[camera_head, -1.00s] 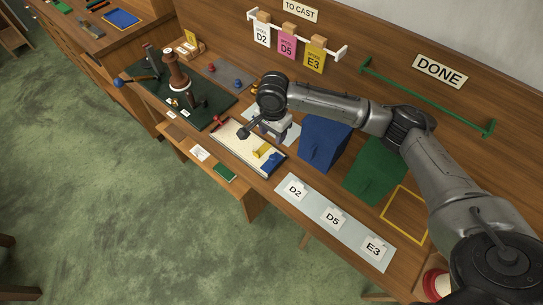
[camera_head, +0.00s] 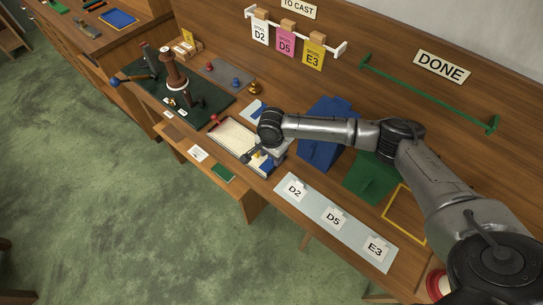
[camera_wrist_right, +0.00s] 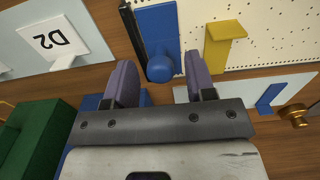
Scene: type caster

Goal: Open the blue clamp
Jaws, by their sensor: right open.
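The blue clamp (camera_wrist_right: 158,28) shows in the right wrist view as a blue plate with a round blue knob at its near end. It lies at the edge of a pale perforated board (camera_wrist_right: 275,30), with a yellow piece (camera_wrist_right: 222,42) beside it. My right gripper (camera_wrist_right: 160,76) is open, its two purple-grey fingers spread on either side of the knob in this view. I cannot tell whether they touch it. In the head view my right gripper (camera_head: 263,157) is over the board's near right end and hides much of the clamp. My left gripper is not in view.
A blue block (camera_head: 322,135) and a green block (camera_head: 368,180) stand right of the gripper. A pale strip with cards D2, D5 and E3 (camera_head: 333,217) lies along the front edge. A dark mat with a press-like device (camera_head: 176,75) is at the left.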

